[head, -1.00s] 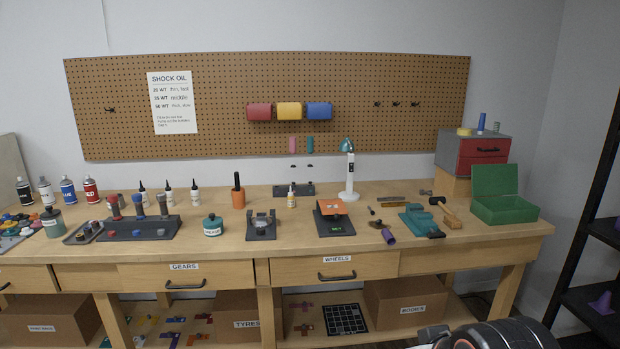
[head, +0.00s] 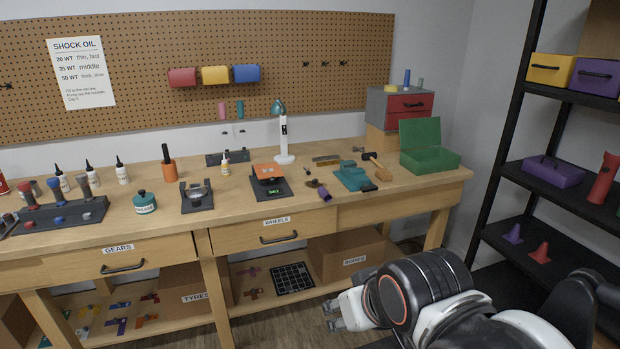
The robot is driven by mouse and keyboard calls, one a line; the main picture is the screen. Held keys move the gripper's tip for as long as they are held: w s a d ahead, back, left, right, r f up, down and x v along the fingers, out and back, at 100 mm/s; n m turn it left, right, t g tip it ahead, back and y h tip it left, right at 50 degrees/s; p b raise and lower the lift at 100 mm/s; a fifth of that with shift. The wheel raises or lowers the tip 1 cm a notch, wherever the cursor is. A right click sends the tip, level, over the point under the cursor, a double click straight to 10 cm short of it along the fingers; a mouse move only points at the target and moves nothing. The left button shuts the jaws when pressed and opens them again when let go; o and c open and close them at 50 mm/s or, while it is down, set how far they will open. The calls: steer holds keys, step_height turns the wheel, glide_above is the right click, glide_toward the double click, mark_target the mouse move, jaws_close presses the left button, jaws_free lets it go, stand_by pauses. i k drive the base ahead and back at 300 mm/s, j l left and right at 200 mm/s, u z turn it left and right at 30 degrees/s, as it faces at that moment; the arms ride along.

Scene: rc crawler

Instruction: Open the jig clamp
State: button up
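A dark jig (head: 197,196) with a grey arched, ring-like part stands on the workbench (head: 225,214), left of the orange-topped scale. A teal vise-like fixture (head: 350,178) with a black handle lies farther right on the bench. I cannot tell from here which of the two carries the jig clamp, or whether it is closed. My gripper (head: 329,316) is low at the bottom right, in front of the bench and below its top, well apart from both. Its fingers look spread, with nothing between them.
A green open box (head: 430,160) sits at the bench's right end. A black shelf rack (head: 490,190) stands to the right. Floor shows in front of the bench.

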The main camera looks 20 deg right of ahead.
mark_target(277, 172)
steer(key=i+l+u, duration=0.15)
steer(key=l, duration=0.2)
steer(key=i+l+u, duration=0.15)
steer(key=l, duration=0.2)
steer(key=i+l+u, duration=0.15)
steer(key=l, duration=0.25)
steer(key=i+l+u, duration=0.15)
steer(key=l, duration=0.2)
